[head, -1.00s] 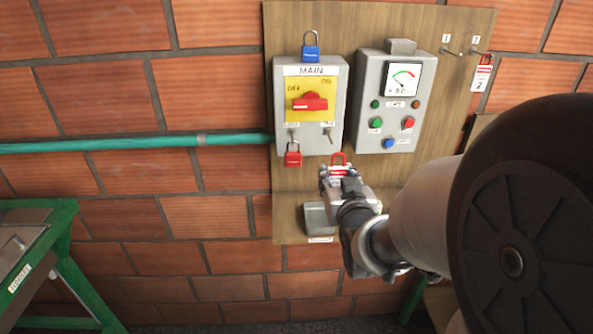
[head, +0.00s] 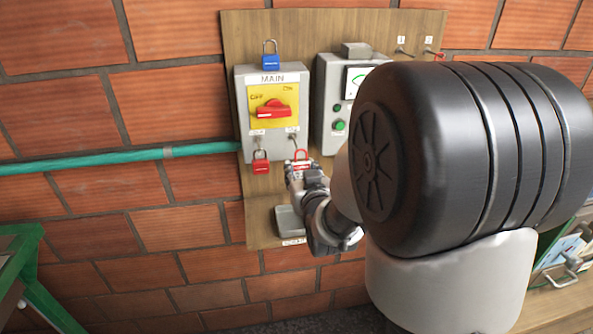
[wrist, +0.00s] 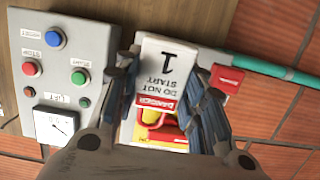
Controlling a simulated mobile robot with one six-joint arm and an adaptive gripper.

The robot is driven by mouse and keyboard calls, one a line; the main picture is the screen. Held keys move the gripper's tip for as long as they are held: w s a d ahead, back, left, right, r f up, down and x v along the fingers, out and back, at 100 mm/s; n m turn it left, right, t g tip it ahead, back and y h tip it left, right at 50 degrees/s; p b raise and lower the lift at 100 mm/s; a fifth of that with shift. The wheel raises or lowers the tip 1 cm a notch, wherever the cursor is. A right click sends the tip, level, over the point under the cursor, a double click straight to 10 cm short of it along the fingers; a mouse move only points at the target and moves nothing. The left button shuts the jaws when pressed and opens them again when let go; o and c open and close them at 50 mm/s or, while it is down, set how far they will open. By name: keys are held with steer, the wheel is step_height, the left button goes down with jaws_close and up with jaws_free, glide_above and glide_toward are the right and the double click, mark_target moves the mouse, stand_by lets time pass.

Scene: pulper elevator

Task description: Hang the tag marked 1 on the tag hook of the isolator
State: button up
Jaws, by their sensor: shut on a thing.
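My gripper (head: 294,172) is shut on the white and red tag marked 1 (wrist: 167,68), which sits between its fingers in the wrist view. The tag's red loop (head: 301,154) stands up above the fingers in the head view. The isolator (head: 243,113) is the grey MAIN box with a yellow plate and red handle (head: 273,109). Its tag hook (head: 292,138) is at the lower right of its front. The loop shows just below and slightly right of the hook. I cannot tell whether they touch.
A red padlock (head: 261,163) hangs at the isolator's lower left, close to my gripper. A blue padlock (head: 270,56) is on top. A meter box (head: 325,100) stands to the right, partly hidden by my arm. A grey tray (head: 288,222) is below.

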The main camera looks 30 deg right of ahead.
steer(key=shift+r+p+x, duration=0.1)
steer(key=shift+p+x, duration=0.2)
steer(key=shift+x, duration=0.5)
steer(key=shift+r+p+x, duration=0.15)
steer(key=shift+p+x, duration=0.15)
steer(key=shift+x, duration=0.45)
steer(key=shift+w+d+f+b, duration=0.2)
steer(key=shift+w+f+b, duration=0.4)
steer(key=shift+b, duration=0.5)
steer(key=shift+w+r, duration=0.1)
steer(key=o, duration=1)
